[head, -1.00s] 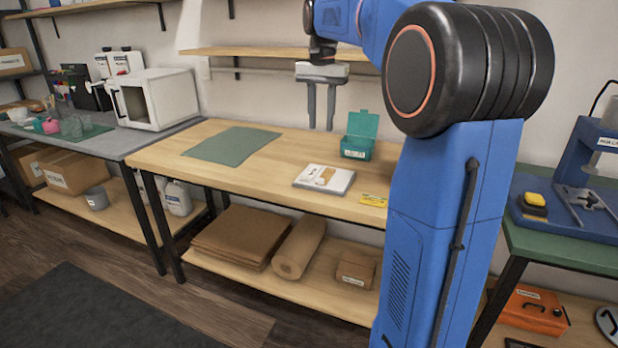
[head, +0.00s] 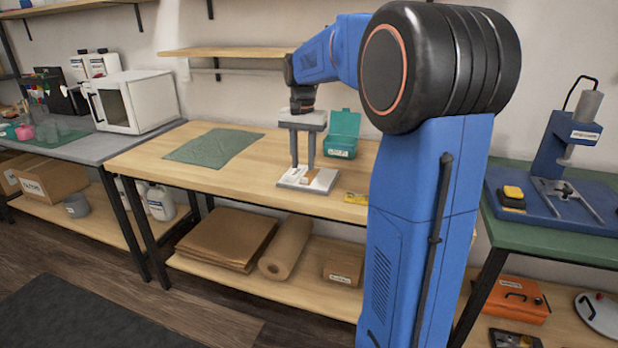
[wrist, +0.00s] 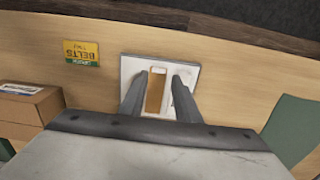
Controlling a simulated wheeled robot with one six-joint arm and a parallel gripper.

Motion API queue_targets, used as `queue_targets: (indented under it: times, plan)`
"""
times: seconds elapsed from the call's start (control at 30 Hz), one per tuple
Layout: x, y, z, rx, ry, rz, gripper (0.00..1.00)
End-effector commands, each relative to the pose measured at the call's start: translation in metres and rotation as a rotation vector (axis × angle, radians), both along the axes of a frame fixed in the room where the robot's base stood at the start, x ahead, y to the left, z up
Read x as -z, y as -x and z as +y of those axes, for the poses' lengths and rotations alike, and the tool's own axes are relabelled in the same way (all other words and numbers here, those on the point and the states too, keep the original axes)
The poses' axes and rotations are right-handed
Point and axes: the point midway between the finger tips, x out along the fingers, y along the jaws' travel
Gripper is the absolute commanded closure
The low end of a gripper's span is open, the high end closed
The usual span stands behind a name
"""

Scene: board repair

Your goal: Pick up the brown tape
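The brown tape (wrist: 156,92) is a flat brown strip lying on a white slab (wrist: 132,68) on the bench; a pale patch covers its top end in the wrist view. In the head view the slab (head: 325,185) sits below my gripper (head: 302,166). The tape (head: 307,175) is small there and partly behind a finger. My gripper (wrist: 158,82) is open, fingers pointing down. In the wrist view the tape lies between the fingers, nearer the left one. I cannot tell whether the fingertips touch the slab.
A yellow belts packet (head: 355,198) lies right of the slab, and an open teal box (head: 343,134) stands behind it. A green mat (head: 213,146) lies to the left. The wrist view shows a cardboard box (wrist: 30,112) at left. The wooden bench (head: 240,175) is otherwise clear nearby.

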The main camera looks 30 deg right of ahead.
Motion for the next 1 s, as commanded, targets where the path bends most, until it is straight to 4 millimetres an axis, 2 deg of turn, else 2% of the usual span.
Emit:
queue_targets:
  times: [0.33,0.67,0.8,1.0]
  plan:
    - [0.043,0.003,0.0,0.0,0.0,0.003,0.7]
    - [0.049,0.003,0.0,0.0,-0.001,0.001,0.7]
    - [0.049,0.003,0.0,0.0,0.0,0.001,1.0]
    - [0.049,0.003,0.0,0.0,0.0,0.001,1.0]
